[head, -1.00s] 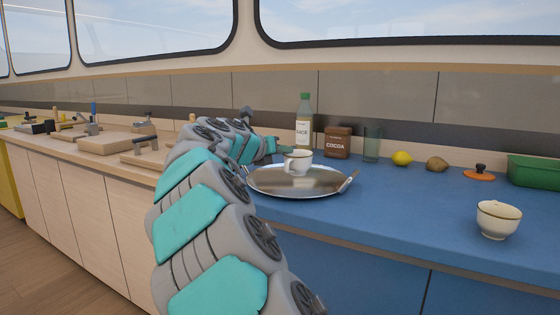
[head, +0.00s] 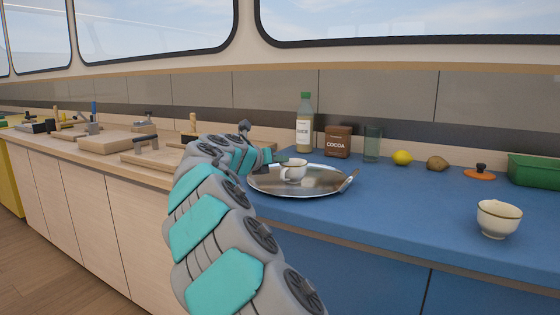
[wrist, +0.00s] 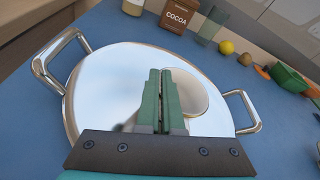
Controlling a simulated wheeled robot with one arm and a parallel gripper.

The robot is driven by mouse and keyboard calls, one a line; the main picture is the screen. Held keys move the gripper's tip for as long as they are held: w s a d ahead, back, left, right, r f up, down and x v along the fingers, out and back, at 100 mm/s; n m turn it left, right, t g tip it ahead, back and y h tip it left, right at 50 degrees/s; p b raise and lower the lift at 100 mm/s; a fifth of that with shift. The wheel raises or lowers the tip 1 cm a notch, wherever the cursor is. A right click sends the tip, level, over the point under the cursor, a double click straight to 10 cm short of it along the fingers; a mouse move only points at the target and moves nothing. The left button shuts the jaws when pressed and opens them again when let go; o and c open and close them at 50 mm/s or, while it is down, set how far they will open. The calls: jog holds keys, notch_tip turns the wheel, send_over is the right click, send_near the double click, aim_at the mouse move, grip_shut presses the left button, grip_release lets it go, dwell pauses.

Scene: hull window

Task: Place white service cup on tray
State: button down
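The white cup (head: 296,172) is upright over the middle of the round silver tray (head: 325,190), at or very near its surface; I cannot tell whether it fully rests there. My gripper (head: 282,161) reaches in from the left at the cup's rim. In the wrist view, its green fingers (wrist: 163,85) are nearly together, shut on the cup's near wall. The cup (wrist: 192,95) shows partly behind and right of them. The tray (wrist: 95,90) also shows there, with a handle on each side. Part of the cup is hidden by the fingers.
A second white cup (head: 498,220) stands at the counter's front right. Behind the tray are a bottle (head: 303,130), a cocoa box (head: 338,142) and a glass (head: 373,145). A lemon (head: 402,158), a potato (head: 437,163), an orange lid (head: 479,174) and a green bin (head: 535,171) stand rightward.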

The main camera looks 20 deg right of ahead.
jog(key=c, duration=1.1)
grip_release()
jog(key=shift+f, duration=0.1)
jog(key=shift+o, duration=0.2)
jog(key=shift+s+a, duration=0.1)
jog(key=shift+a, duration=0.1)
jog(key=v, duration=1.1)
jog(key=shift+s+a+r, duration=0.2)
jog(key=shift+r, duration=0.05)
